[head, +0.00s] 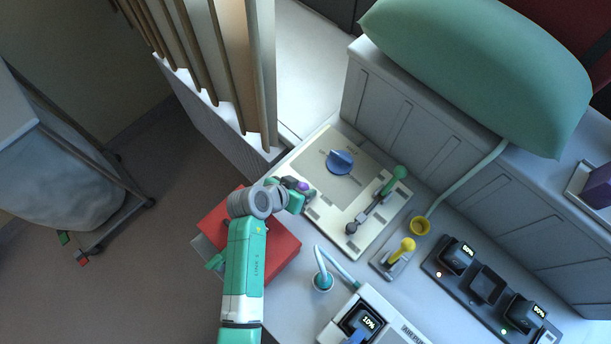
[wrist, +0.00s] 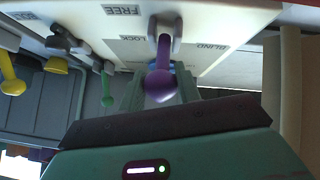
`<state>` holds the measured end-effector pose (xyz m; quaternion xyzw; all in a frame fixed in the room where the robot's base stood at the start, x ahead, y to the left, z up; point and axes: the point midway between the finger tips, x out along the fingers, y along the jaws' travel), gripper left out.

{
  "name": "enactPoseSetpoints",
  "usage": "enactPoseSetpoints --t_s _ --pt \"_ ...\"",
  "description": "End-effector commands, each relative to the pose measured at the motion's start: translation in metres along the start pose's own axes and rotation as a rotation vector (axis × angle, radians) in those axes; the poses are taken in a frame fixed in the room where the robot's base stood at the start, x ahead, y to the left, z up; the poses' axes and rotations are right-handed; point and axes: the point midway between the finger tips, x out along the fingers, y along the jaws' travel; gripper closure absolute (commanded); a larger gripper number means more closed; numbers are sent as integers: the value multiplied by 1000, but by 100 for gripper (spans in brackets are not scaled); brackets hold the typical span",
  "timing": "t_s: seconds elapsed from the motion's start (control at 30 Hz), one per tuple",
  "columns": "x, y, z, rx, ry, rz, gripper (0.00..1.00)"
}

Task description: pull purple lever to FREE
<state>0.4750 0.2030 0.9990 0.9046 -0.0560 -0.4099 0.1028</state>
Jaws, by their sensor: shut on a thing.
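The purple lever (wrist: 160,84) hangs from its grey mount in the wrist view, its round knob toward my gripper. My gripper (wrist: 159,96) is shut on the knob, with one pale green finger at each side. The labels FREE (wrist: 123,10) and LOCK (wrist: 133,37) are on the cream panel left of the lever, and BLIND (wrist: 215,47) is to its right. In the head view only a bit of purple (head: 302,186) shows beside my gripper (head: 297,192) at the left edge of the panel (head: 330,200). The lever's exact setting cannot be told.
The panel also bears a blue knob (head: 340,162) and a green lever (head: 393,177). A yellow lever (head: 402,251) stands just off its right corner. A red box (head: 282,256) lies under my arm. Wooden slats (head: 230,70) rise behind the panel.

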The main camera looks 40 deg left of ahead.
Motion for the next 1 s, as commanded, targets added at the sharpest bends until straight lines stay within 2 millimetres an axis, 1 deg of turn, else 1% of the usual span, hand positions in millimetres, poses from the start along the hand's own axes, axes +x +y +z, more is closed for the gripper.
enactPoseSetpoints --t_s 0.5,0.53,0.6,0.87,0.93,1.0 --pt "-2 -3 1 -1 18 1 100" --pt "-2 -3 1 -1 18 1 61" --pt "-2 -2 1 -1 17 1 47" --pt "-2 -2 1 -2 17 1 47" --pt "-8 -3 1 -2 18 1 47" --pt "-19 -3 1 -2 19 0 47"
